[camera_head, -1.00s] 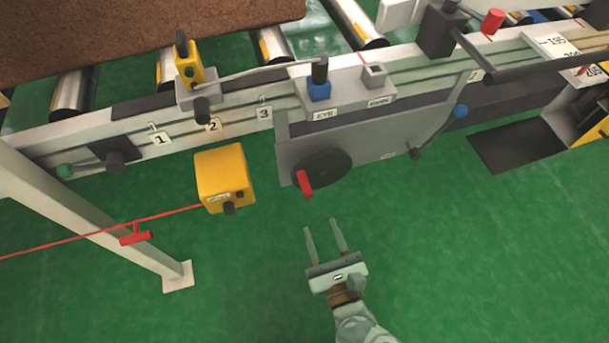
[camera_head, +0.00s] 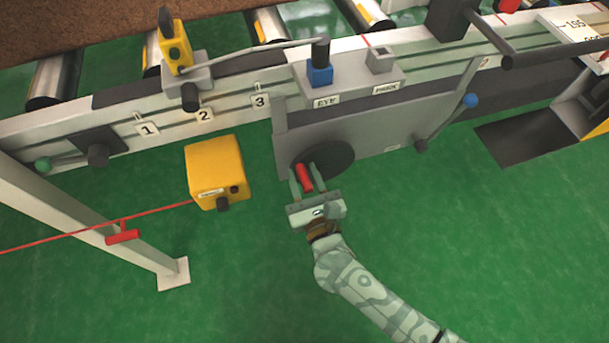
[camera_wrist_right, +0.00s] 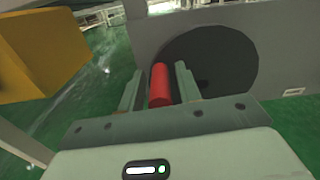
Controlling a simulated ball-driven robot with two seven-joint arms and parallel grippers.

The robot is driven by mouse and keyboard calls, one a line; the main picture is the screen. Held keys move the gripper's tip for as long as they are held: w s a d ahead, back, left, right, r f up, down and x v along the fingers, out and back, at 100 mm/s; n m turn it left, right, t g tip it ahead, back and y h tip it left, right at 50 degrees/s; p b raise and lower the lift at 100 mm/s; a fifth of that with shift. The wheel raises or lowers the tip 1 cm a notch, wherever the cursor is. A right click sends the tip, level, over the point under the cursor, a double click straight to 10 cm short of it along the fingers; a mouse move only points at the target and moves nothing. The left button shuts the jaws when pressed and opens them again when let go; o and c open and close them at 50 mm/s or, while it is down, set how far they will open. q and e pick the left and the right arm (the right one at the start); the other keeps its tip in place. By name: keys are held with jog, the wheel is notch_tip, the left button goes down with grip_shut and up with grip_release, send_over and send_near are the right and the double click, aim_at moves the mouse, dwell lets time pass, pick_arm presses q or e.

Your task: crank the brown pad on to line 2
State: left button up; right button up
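The brown pad (camera_head: 80,30) lies on the rollers at the top left of the head view. Below it, the rail carries number plates 1 (camera_head: 147,130), 2 (camera_head: 205,115) and 3 (camera_head: 260,101). The crank is a black disc (camera_head: 335,160) on the grey panel with a red handle (camera_head: 304,177). My right gripper (camera_head: 302,180) is open, its two fingers either side of the red handle. In the right wrist view the red handle (camera_wrist_right: 160,85) stands between the fingers, with a gap visible at least on the right side. My left gripper is not in view.
A yellow box (camera_head: 214,170) hangs left of the crank, with a red cord (camera_head: 100,231) running to it past a white post (camera_head: 90,215). A yellow pointer block (camera_head: 174,45) sits on the rail. The green floor below is clear.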

grip_shut()
jog(key=shift+d+m, duration=0.1)
jog(key=shift+m, duration=0.2)
